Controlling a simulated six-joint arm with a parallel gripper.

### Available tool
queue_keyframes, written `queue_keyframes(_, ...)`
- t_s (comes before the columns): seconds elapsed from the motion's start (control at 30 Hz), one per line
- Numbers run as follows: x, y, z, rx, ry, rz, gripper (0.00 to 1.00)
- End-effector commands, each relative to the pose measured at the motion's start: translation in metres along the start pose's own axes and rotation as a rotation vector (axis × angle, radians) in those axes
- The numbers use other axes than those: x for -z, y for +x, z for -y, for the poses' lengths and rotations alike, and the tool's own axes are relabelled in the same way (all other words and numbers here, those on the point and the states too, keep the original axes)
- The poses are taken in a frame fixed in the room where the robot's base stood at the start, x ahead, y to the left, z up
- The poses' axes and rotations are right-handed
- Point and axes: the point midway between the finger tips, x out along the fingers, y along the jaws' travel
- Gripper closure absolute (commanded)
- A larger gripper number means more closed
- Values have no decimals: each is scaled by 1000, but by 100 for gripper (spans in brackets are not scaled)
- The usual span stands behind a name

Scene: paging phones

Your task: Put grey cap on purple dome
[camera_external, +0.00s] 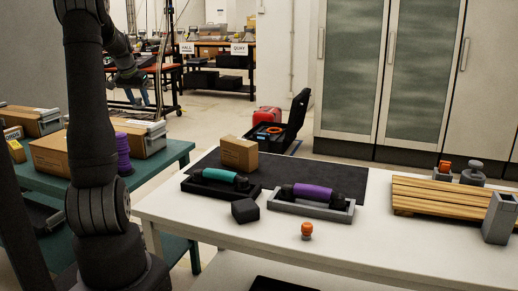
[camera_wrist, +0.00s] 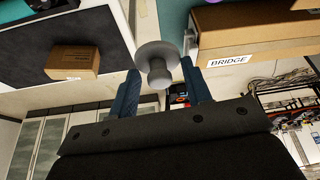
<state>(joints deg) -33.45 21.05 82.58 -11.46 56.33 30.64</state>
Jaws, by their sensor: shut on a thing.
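My gripper (camera_wrist: 160,70) has its two blue fingers closed around a grey cap (camera_wrist: 156,52), a flat round disc with a narrower knob, in the wrist view. The cap is held in the air. In the external view my arm's end hangs at the upper left, and the cap cannot be made out there. I see no clear purple dome. A purple ribbed stack (camera_external: 123,153) stands on the teal table, partly behind my arm. A purple cylinder (camera_external: 313,193) lies across a grey tray on the white table.
The white table (camera_external: 200,237) also holds a teal cylinder (camera_external: 220,175) in a black tray, a cardboard box (camera_external: 239,154), a black block (camera_external: 245,210), an orange knob (camera_external: 307,229) and a wooden pallet (camera_external: 440,197). The teal table (camera_external: 167,160) carries boxes at left.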

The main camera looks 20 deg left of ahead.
Motion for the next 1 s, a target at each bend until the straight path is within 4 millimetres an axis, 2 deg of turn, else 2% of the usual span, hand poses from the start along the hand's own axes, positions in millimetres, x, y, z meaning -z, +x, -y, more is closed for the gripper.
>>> queue_keyframes(0.3,-17,40,70,-1,-6,3,77)
queue_keyframes(0.5,-23,58,101,-1,-2,2,77)
queue_keyframes(0.67,-25,63,108,-1,0,0,77)
queue_keyframes(0.9,-38,92,108,-2,2,1,77)
queue_keyframes(1.0,-40,99,108,-1,2,-1,77)
